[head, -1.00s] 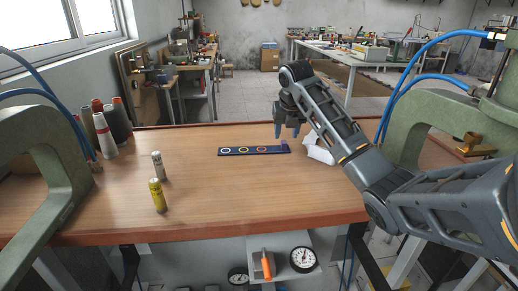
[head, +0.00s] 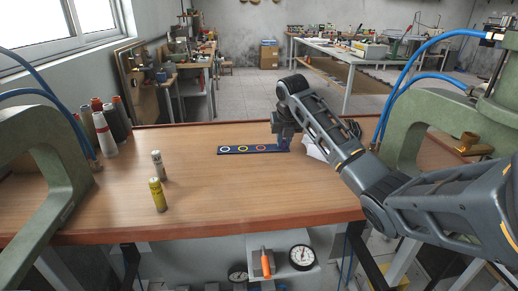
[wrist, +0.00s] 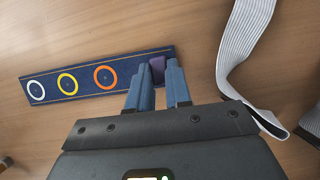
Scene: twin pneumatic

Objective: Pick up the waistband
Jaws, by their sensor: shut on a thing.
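The waistband appears to be the white ribbed band (wrist: 232,50) on the table in the wrist view, right of my fingers and apart from them. My gripper (head: 284,144) is low over the right end of a navy strip. In the wrist view my gripper's blue fingers (wrist: 160,66) are shut on a small purple piece (wrist: 157,72) at that end of the strip.
The navy strip (wrist: 75,85) carries white, yellow and orange rings. Thread cones (head: 105,135) stand at the far left. Green press frames flank the wooden table (head: 200,215), whose front middle is clear.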

